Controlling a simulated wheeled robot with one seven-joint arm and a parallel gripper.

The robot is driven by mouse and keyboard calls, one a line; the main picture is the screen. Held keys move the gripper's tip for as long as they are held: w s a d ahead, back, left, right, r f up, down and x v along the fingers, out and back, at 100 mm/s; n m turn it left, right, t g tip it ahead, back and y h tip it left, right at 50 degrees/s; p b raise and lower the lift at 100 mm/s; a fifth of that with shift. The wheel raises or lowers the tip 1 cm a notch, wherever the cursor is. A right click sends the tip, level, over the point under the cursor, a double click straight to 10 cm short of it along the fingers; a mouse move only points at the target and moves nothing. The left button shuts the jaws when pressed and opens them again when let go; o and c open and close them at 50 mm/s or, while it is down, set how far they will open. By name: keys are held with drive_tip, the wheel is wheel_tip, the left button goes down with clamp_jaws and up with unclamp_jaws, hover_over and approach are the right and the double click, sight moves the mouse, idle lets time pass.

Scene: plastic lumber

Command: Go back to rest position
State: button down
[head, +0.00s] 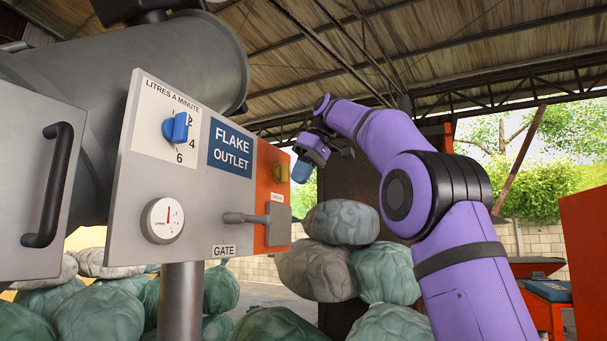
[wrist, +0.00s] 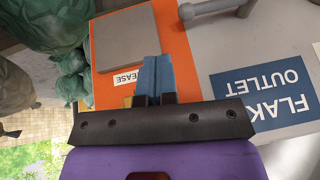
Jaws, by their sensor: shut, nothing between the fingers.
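My gripper (head: 303,170) has blue fingers and hangs at the end of my purple arm, beside the right end of the grey and orange control panel (head: 120,215). In the wrist view my gripper (wrist: 155,72) is shut and empty, its fingers together in front of the orange strip (wrist: 182,38). A yellow piece (wrist: 127,101) shows beside the finger bases. The panel carries a blue dial knob (head: 176,127), a round gauge (head: 162,220), a grey gate lever (head: 246,218) and a blue "FLAKE OUTLET" sign (head: 229,146).
A grey door with a black handle (head: 47,185) stands at the left, under a large grey drum (head: 190,55). Stuffed sacks (head: 342,222) are piled behind and below the panel. Red machinery (head: 585,250) stands at the right. Open air lies between panel and my arm.

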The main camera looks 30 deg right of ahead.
drive_tip(key=shift+d+r, duration=0.25)
drive_tip(key=shift+d, duration=0.2)
idle(0.3)
drive_tip(key=s+a+f+m+h, duration=0.2)
drive_tip(key=s+a+f+m, duration=0.1)
drive_tip(key=s+f, duration=1.3)
drive_tip(key=s+a+f+m+t+h, duration=0.1)
drive_tip(key=s+a+f+m, duration=0.3)
drive_tip(key=s+f, duration=1.1)
wheel_tip(320, 180, down, 7)
drive_tip(key=shift+s+f+t+h, duration=0.1)
drive_tip(key=shift+s+t+h, duration=0.2)
drive_tip(key=shift+s+h, duration=0.15)
